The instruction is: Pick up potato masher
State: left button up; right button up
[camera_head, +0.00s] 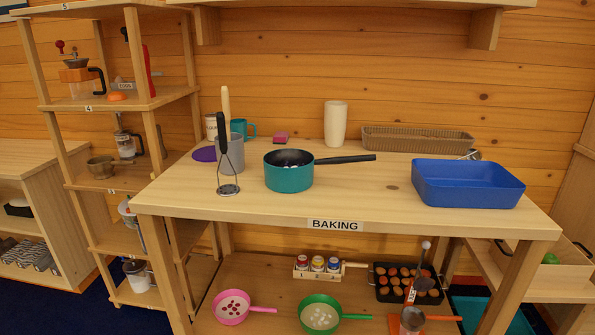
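The potato masher (222,157) stands upright near the left front of the wooden table (370,199). It has a black handle, thin metal wires and a round metal mashing plate resting on the tabletop. Its handle overlaps a grey cup (235,154) just behind it in the view. A teal saucepan (289,178) with a black handle stands to its right, apart from it. Neither of my grippers shows in the head view.
A blue tray (467,183) sits at the table's right. A white tall cup (335,124), a teal mug (243,130), a purple disc (205,154) and a brown basket (417,140) stand farther back. A shelf unit (125,103) rises at the left. The table's front middle is clear.

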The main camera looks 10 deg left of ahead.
aim_at(229, 188)
jog(key=u, duration=0.5)
jog(key=i, duration=1.65)
jog(key=z, duration=0.5)
jog(key=k, duration=0.5)
